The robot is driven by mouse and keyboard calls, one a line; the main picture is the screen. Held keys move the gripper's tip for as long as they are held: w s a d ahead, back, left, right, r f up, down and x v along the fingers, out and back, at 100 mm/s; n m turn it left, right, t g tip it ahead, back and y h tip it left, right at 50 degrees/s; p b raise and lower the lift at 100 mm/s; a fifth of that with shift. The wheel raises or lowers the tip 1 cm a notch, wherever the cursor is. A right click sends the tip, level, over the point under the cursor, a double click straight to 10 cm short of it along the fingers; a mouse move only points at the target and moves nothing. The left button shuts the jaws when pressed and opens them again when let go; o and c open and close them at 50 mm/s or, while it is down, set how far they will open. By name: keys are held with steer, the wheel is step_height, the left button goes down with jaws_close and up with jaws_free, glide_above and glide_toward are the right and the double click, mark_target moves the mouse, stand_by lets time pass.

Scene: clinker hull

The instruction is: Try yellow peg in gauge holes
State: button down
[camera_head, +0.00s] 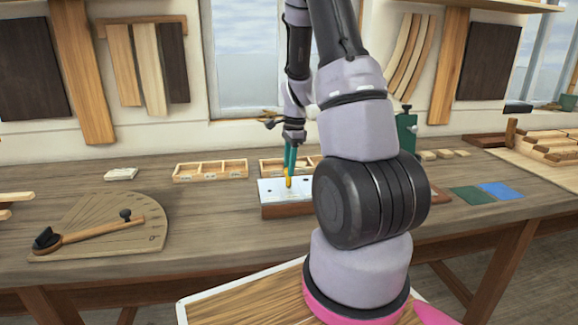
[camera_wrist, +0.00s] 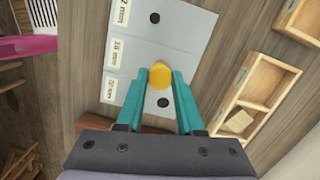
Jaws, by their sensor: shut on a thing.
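My gripper (camera_head: 289,168) is shut on the yellow peg (camera_head: 288,182) and holds it upright at the gauge plate (camera_head: 265,190). In the wrist view, the teal fingers of my gripper (camera_wrist: 162,82) close on both sides of the peg (camera_wrist: 160,73). The pale gauge plate (camera_wrist: 143,47) lies under it, with several size labels in mm. One dark hole shows above the peg in the picture and another just below it, between the fingers. The peg covers the middle part of the plate. I cannot tell whether its lower end is in a hole.
A divided wooden tray (camera_head: 210,171) stands left of the gauge, and another (camera_head: 270,165) is behind it. A wooden protractor board (camera_head: 105,222) lies at the left. Green (camera_head: 470,197) and blue (camera_head: 502,191) squares lie at the right.

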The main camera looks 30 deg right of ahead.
steer(key=shift+f, duration=0.2)
steer(key=shift+r, duration=0.15)
steer(key=shift+r, duration=1.55)
steer(key=shift+f, duration=1.05)
steer(key=shift+f, duration=0.65)
steer(key=shift+r, duration=0.1)
steer(key=shift+r, duration=1.6)
